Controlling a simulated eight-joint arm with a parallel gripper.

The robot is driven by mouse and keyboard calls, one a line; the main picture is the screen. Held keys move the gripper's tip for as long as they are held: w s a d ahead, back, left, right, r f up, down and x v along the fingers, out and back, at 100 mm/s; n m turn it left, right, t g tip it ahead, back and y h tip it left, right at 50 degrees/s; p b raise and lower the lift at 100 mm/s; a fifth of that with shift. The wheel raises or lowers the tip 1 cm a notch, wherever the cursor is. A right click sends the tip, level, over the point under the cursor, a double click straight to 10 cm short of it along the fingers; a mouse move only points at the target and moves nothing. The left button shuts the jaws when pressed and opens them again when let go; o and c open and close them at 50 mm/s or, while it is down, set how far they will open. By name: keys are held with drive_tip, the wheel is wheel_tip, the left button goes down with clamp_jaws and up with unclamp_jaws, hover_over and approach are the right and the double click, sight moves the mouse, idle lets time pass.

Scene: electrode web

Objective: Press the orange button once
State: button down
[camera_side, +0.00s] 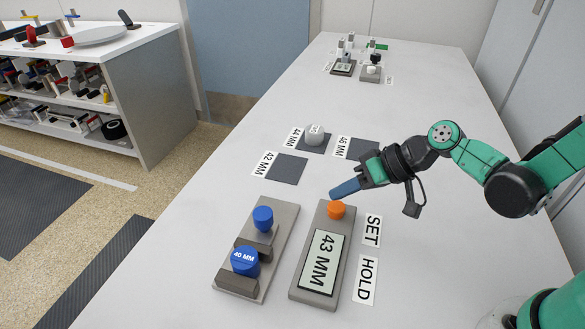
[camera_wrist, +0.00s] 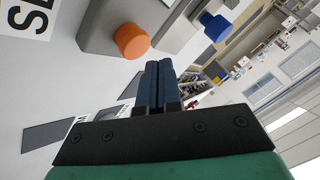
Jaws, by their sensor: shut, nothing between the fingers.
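The orange button (camera_side: 336,209) sits at the far end of a grey box with a display (camera_side: 317,261) reading "43 MM". The orange button also shows in the wrist view (camera_wrist: 131,40), up and left of the fingertips. My gripper (camera_side: 333,194) is shut and empty, its blue fingers together. In the side view its tips are just above the orange button, with a small gap seeming to show. In the wrist view the shut fingers (camera_wrist: 158,68) point past the button. Labels "SET" (camera_side: 372,230) and "HOLD" (camera_side: 366,280) lie right of the box.
Behind are dark pads, one with a white cylinder (camera_side: 315,134). More devices stand at the far end. The table right of the labels is clear.

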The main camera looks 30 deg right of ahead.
drive_tip(key=shift+r, duration=2.35)
drive_tip(key=s+d+r+m+t+h, duration=0.1)
drive_tip(key=s+d+r+h, duration=0.2)
drive_tip(key=s+d+h, duration=0.2)
drive_tip(key=d+h, duration=0.2)
drive_tip(key=d, duration=0.1)
drive_tip(key=shift+s+d+r, duration=0.25)
drive_tip(key=shift+d, duration=0.05)
wheel_tip(320, 180, up, 4)
drive_tip(key=m+g, duration=0.6)
drive_tip(key=m, duration=0.2)
hover_over(342, 208)
drive_tip(key=shift+w+a+r+m+g, duration=0.2)
drive_tip(key=shift+w+m+g, duration=0.2)
drive_tip(key=shift+m, duration=0.2)
drive_tip(key=shift+f, duration=0.15)
